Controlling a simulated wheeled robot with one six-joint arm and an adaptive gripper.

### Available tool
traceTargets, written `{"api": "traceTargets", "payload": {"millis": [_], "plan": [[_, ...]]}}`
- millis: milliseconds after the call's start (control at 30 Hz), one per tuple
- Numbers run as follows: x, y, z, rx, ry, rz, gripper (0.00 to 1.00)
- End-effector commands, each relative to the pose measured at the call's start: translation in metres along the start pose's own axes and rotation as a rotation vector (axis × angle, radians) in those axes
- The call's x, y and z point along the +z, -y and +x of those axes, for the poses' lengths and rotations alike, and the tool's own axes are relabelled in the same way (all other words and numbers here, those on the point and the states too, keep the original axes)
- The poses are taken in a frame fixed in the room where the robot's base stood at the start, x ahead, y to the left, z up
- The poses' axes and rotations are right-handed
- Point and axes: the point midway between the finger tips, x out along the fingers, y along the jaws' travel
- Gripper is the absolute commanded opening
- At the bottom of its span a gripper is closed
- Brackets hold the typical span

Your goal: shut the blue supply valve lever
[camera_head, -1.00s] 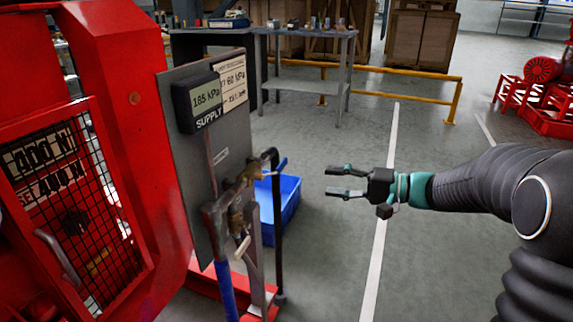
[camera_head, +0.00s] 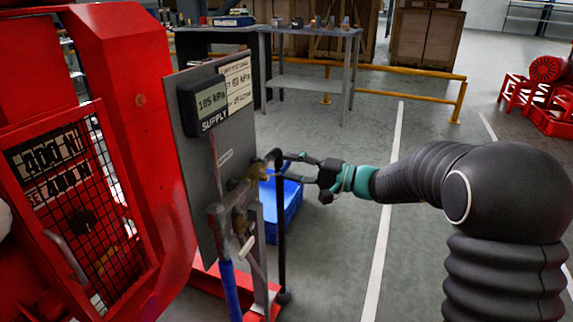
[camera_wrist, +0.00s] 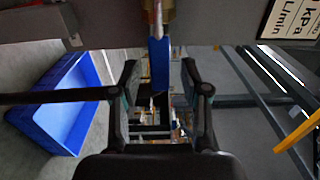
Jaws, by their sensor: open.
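The blue supply valve lever (camera_wrist: 159,62) hangs below a brass fitting at the top middle of the wrist view. It lies between my two open fingers, with a visible gap on each side. In the head view my gripper (camera_head: 283,166) is at the brass valve (camera_head: 258,170) on the supply pipe, beside the grey panel (camera_head: 205,160). There the lever is mostly hidden by the fingers and the black hose. My gripper holds nothing, and I cannot tell how deep the lever sits between the fingers.
A black hose (camera_head: 281,240) drops from the pipe close to my fingers. A blue crate (camera_head: 293,207) stands on the floor behind; it also shows in the wrist view (camera_wrist: 78,105). A red machine with a mesh door (camera_head: 85,210) stands left. Open floor lies right.

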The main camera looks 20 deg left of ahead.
Motion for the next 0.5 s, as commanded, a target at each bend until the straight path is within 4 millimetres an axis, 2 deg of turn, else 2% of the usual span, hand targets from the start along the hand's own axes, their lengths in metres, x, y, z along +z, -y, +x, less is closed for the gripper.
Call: {"api": "traceTargets", "payload": {"millis": [200,500], "plan": [[0.000,0.000,0.016,0.001,0.000,0.000,0.46],[0.000,0.000,0.018,0.001,-0.001,0.000,0.46]]}}
